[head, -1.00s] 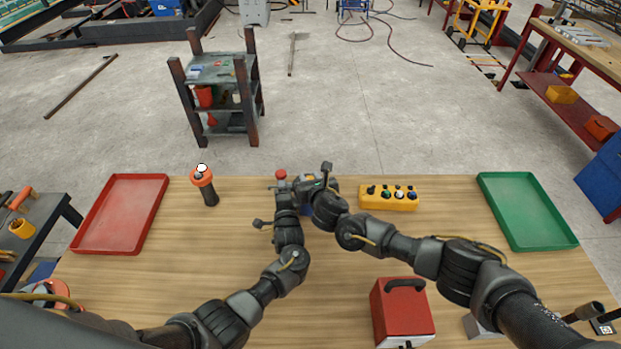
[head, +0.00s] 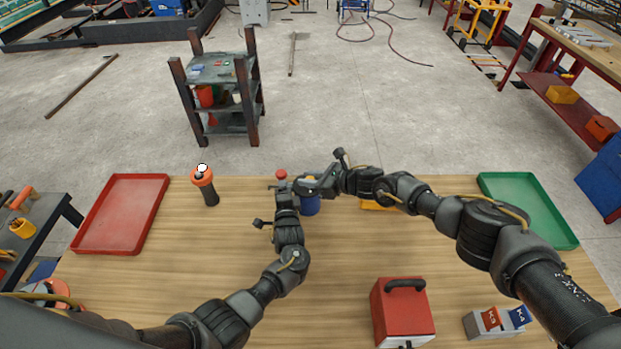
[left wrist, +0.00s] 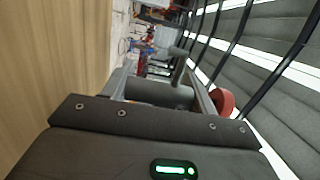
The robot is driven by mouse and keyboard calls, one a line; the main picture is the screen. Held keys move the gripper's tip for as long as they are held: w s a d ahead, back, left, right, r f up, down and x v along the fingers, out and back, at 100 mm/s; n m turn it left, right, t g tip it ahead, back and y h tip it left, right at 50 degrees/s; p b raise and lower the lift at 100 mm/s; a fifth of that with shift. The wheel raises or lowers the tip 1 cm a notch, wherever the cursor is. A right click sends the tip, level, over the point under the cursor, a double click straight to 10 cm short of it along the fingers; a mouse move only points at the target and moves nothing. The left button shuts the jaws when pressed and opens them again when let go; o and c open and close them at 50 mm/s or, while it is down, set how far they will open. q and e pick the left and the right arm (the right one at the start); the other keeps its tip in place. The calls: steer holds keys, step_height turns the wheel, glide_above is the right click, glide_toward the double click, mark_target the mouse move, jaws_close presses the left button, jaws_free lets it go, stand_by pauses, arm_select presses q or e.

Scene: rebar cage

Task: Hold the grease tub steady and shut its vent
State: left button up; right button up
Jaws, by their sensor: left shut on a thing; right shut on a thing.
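The grease tub (head: 310,206) is a small blue cylinder on the wooden table, its top hidden under my right gripper. My right gripper (head: 314,187) reaches over the tub from the right and is shut at its top; the vent itself is hidden behind it. My left gripper (head: 284,188) is at the tub's left side, shut on a grey part that I take to be the tub's. In the left wrist view, this grey part shows between the fingers (left wrist: 160,95). A red knob (head: 281,174) shows just beyond my left gripper.
A red tray (head: 88,235) and an orange-topped tool (head: 203,185) are at the left. A green tray (head: 560,232) is at the back right. A yellow button box (head: 375,206) is partly hidden by my right arm. A red case (head: 403,322) and a grey tag block (head: 480,328) stand in front.

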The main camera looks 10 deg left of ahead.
steer(key=shift+f+n+g, duration=0.1)
steer(key=shift+n+g, duration=0.9)
steer(key=shift+g, duration=0.2)
steer(key=o, duration=1)
steer(key=shift+d, duration=0.15)
steer(key=shift+y, duration=0.3)
steer(key=v, duration=1.1)
steer(key=shift+d+r, duration=0.3)
